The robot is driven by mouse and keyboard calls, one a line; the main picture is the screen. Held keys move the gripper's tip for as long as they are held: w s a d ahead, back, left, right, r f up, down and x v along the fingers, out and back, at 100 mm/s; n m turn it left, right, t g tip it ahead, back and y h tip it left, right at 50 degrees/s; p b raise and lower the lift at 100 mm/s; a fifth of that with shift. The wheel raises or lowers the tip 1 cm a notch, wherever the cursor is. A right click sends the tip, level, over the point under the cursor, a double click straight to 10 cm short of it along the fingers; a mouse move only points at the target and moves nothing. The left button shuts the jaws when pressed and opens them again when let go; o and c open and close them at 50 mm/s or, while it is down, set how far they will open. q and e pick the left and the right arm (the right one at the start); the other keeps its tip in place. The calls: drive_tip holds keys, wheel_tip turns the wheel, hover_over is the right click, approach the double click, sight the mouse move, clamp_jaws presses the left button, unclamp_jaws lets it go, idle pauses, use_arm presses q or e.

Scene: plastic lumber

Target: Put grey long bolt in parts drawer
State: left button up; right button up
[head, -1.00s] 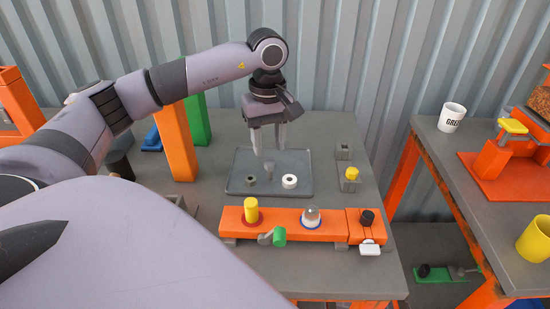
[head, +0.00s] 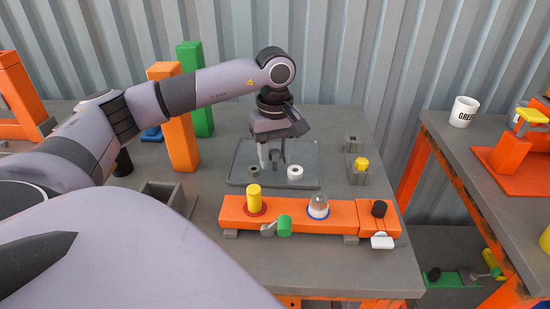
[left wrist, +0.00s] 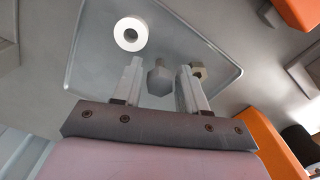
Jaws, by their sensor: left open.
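The grey long bolt (left wrist: 159,78) has a hex head and shows between my left gripper's fingers in the left wrist view. In the head view the bolt is mostly hidden by the fingers. My left gripper (head: 271,163) is open, low over the grey tray (head: 306,155), with one finger on each side of the bolt. It also shows in the left wrist view (left wrist: 160,68). A grey open-topped box (head: 164,196) at the left of the bench may be the parts drawer. My right gripper is not in view.
On the tray, a small nut (head: 253,170) lies left of the fingers and a white ring (head: 295,172) right. In front stands an orange fixture (head: 284,215) with a yellow cylinder and a clear dome. Orange (head: 177,130) and green (head: 195,95) posts stand behind the box.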

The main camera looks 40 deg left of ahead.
use_arm(q)
clamp_jaws()
drive_tip(key=shift+r, duration=0.1)
